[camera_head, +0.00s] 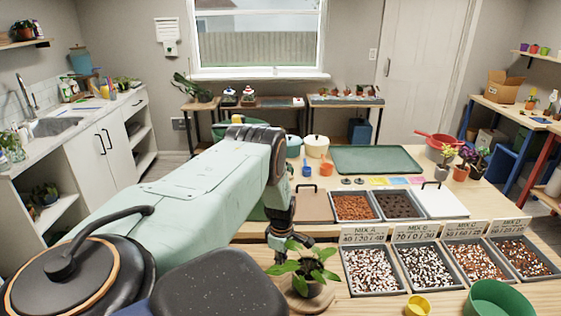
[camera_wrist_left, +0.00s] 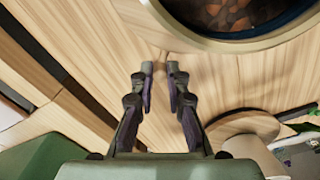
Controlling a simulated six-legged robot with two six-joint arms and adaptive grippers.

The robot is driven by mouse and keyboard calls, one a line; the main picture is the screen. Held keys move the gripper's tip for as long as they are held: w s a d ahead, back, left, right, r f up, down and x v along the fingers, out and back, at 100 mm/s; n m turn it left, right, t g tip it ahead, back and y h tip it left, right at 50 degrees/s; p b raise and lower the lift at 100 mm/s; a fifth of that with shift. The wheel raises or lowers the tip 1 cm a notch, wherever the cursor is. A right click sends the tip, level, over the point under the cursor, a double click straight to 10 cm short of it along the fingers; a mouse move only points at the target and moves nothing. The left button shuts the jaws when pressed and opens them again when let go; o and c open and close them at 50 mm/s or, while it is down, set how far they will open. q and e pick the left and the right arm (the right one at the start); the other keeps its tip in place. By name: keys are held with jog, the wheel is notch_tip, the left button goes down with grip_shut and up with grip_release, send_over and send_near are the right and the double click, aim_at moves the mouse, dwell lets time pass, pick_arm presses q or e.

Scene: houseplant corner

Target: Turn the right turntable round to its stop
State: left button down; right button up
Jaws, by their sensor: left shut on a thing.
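A round wooden turntable (camera_head: 297,303) stands at the front edge of the bench, with a leafy green potted plant (camera_head: 305,268) on it. My left gripper (camera_head: 281,258) reaches down at its far left side, close to the leaves. In the left wrist view the two fingers (camera_wrist_left: 160,70) are close together, low over pale wood. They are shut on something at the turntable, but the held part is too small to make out. A round wooden disc (camera_wrist_left: 243,124) shows at lower right there. My right gripper is not in view.
Labelled trays of potting mix (camera_head: 372,270) stand right of the plant. A yellow cup (camera_head: 417,305) and a green bowl (camera_head: 498,299) are at the front right. In the left wrist view, a dark round pot (camera_wrist_left: 240,30) with brown chunks is close beyond the fingers.

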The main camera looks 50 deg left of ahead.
pick_arm(q)
jog(key=shift+d, duration=0.1)
jog(key=c, duration=1.3)
grip_release()
jog(key=shift+w, duration=0.1)
jog(key=shift+c, duration=0.2)
jog(key=shift+r, duration=0.15)
notch_tip(320, 180, up, 12)
jog(key=shift+f, duration=0.2)
